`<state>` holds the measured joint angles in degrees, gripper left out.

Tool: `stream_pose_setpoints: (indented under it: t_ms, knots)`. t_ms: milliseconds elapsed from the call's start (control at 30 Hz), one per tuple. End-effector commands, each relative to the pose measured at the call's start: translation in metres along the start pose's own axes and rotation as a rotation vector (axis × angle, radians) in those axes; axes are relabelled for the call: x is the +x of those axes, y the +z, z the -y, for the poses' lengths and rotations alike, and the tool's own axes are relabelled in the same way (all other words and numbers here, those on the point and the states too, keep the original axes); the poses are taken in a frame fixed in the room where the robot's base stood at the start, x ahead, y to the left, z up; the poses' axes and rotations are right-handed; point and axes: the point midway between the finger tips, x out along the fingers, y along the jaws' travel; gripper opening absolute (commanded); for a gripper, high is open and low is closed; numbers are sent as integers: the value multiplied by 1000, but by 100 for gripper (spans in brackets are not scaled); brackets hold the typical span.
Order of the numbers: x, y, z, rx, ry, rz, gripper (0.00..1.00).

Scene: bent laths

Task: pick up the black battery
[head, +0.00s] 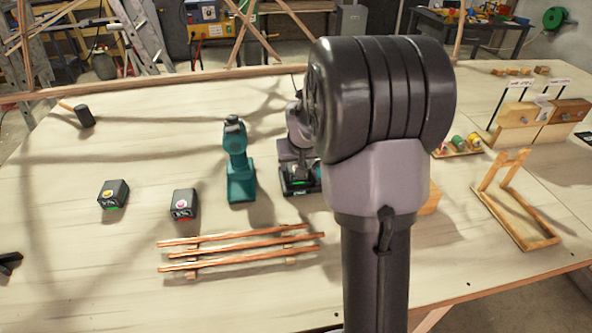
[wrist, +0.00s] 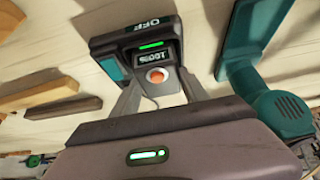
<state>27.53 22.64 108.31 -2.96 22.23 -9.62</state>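A black battery (wrist: 152,58) with a lit "100%" display, a green bar and an orange button sits in a black charger (wrist: 105,46) marked "OFF" in the wrist view. In the head view the charger (head: 298,188) stands on the table under my gripper (head: 298,160), which partly hides it. My gripper (wrist: 160,76) has its two fingers apart, one at each side of the battery's button end; I cannot tell whether they touch it. Two other black batteries, one with a yellow button (head: 113,195) and one with a pinkish button (head: 184,205), stand further left on the table.
A teal drill (head: 240,165) stands close left of the charger; it also shows at the right in the wrist view (wrist: 275,100). Copper-coloured laths (head: 240,245) lie in front. A black mallet (head: 84,116) lies at back left, a wooden frame (head: 510,205) at right.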

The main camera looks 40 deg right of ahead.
Motion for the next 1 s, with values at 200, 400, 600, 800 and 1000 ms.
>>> stream_pose_setpoints:
  t_ms: [200,400,600,800,1000]
  knots:
    - [0,0,0,0,0,0,0]
    - [0,0,0,0,0,0,0]
    - [-10,-6,0,-1,0,-2,0]
    - [-38,-16,-1,0,0,-1,0]
    - [-63,23,-5,1,0,-1,0]
